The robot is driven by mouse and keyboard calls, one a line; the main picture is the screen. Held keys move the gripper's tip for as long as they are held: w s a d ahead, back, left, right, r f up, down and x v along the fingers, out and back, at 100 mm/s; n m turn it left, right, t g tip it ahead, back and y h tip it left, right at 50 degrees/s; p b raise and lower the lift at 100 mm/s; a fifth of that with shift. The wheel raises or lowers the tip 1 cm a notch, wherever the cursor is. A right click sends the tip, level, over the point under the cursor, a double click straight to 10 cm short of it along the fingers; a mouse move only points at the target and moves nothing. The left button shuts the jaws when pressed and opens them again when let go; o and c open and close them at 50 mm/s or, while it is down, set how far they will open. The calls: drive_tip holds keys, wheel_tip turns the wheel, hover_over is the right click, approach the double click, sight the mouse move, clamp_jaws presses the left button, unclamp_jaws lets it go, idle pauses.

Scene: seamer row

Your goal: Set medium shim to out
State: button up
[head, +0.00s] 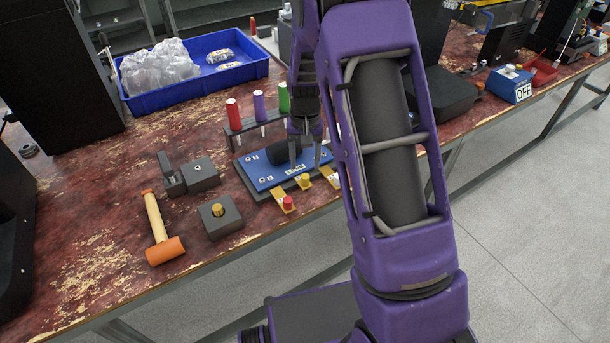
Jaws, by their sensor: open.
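A blue plate (262,172) on a dark base lies on the bench, with a dark rounded block on top. Brass shim tabs stick out along its front edge. One shim has a red knob (288,203), and the one to its right has a yellow knob (304,180). A third tab farther right is mostly hidden behind my arm. I cannot read which shim is the medium one. My gripper (304,162) is open and empty, fingers pointing down over the right part of the plate, just behind the yellow knob. I cannot tell whether the fingertips touch the plate.
A rack holds red, purple and green-handled tools (258,107) behind the plate. An orange mallet (161,232) and dark blocks (220,216) lie left. A blue bin (190,80) stands at the back. A blue box marked OFF (510,85) is at right. My arm hides the bench middle.

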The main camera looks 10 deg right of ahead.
sight(305, 176)
wheel_tip(305, 176, down, 5)
drive_tip(key=shift+f, duration=0.1)
idle(0.3)
clamp_jaws()
idle(1.3)
